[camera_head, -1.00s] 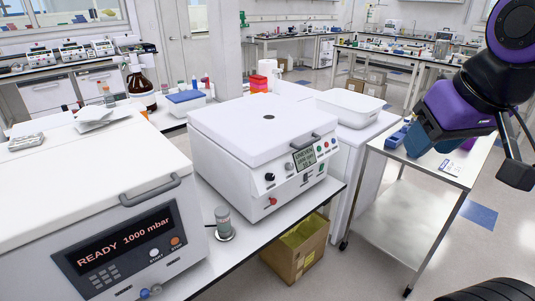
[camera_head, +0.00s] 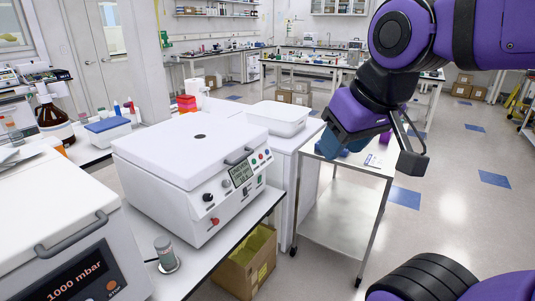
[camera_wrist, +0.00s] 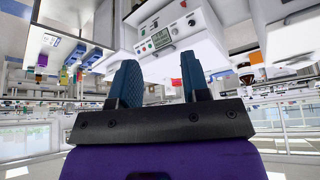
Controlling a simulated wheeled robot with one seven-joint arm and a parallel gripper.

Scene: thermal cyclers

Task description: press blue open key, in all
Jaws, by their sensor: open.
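A white benchtop machine (camera_head: 190,145) with a closed flat lid stands on the bench. Its front panel (camera_head: 238,180) has a small display (camera_head: 241,173), dark knobs, a red knob and several small coloured buttons (camera_head: 261,158). A blue key cannot be told for sure among them at this size. The panel also shows upside down in the wrist view (camera_wrist: 160,40). My gripper (camera_wrist: 157,82) is open and empty, with two dark blue fingers. In the head view my gripper (camera_head: 345,145) hangs right of the machine, well apart from it.
Another white machine (camera_head: 50,220) reading "1000 mbar" stands at the left front. A grey-capped jar (camera_head: 166,254) stands between the machines. A white tub (camera_head: 278,117) is behind, a metal cart (camera_head: 335,215) to the right, and a cardboard box (camera_head: 245,260) on the floor. Open floor lies at right.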

